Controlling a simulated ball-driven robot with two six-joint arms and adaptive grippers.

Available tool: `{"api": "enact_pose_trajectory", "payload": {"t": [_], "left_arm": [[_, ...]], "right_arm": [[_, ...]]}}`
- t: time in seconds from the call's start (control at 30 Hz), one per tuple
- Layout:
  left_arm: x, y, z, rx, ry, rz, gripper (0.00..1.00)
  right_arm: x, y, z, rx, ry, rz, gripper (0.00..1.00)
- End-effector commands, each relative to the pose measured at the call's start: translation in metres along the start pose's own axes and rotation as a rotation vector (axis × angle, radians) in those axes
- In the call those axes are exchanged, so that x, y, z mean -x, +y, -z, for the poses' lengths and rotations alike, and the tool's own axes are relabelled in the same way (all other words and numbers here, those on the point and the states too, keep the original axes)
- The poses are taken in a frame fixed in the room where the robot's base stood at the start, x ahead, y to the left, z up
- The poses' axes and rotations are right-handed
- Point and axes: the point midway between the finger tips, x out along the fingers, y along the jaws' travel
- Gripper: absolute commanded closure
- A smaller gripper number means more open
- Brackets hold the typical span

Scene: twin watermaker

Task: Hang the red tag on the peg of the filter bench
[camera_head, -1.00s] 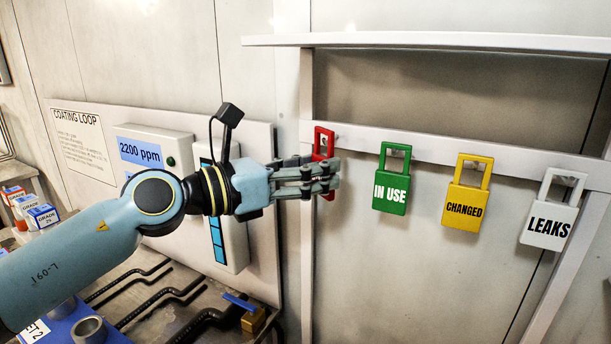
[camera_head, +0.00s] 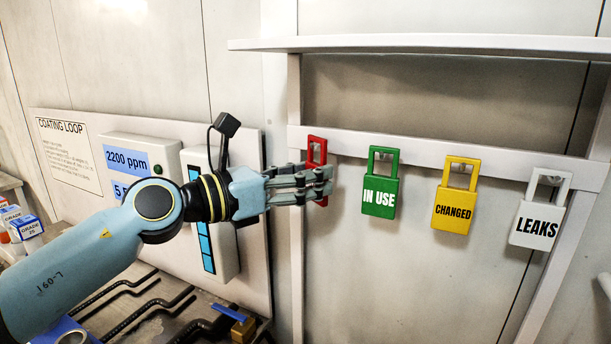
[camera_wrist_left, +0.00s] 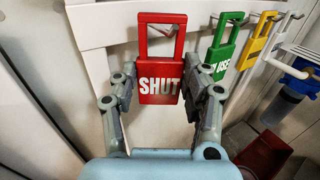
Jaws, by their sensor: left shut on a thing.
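The red tag (camera_head: 317,138) is at the left end of the white rail; its open loop shows above my fingers in the head view. My left gripper (camera_head: 322,183) is shut on its lower body, which the fingers mostly hide there. In the left wrist view the red tag (camera_wrist_left: 161,92) reads SHUT and stands upright between the two fingers of my left gripper (camera_wrist_left: 165,84). Its loop is in front of the rail; I cannot tell whether it still hangs on a peg. My right gripper is not in view. I cannot make out the filter bench's peg.
Green IN USE (camera_head: 380,195), yellow CHANGED (camera_head: 453,211) and white LEAKS (camera_head: 537,226) tags hang along the rail (camera_head: 420,150) to the right, the green one close by. A shelf (camera_head: 430,44) is above. The COATING LOOP panel (camera_head: 85,175) and its meter box are left.

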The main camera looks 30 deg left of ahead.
Motion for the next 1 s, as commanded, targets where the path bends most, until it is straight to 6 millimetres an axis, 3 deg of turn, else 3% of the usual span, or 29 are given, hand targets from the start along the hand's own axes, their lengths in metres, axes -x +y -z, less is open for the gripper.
{"api": "enact_pose_trajectory", "payload": {"t": [0.07, 0.1, 0.3, 0.63, 1.0], "left_arm": [[0.000, 0.000, 0.000, 0.000, 0.000, 0.000, 0.75], [0.000, 0.000, 0.000, 0.000, 0.000, 0.000, 0.50], [0.000, 0.000, 0.000, 0.000, 0.000, 0.000, 0.26], [0.005, 0.000, 0.001, -0.002, 0.003, 0.000, 0.26], [0.059, -0.001, 0.000, -0.001, -0.001, 0.007, 0.26]], "right_arm": [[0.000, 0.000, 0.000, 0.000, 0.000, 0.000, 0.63], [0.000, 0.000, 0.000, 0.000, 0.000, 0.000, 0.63], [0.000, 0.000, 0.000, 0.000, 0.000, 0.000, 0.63], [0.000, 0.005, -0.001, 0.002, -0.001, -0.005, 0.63], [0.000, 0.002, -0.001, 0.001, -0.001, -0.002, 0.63]]}}
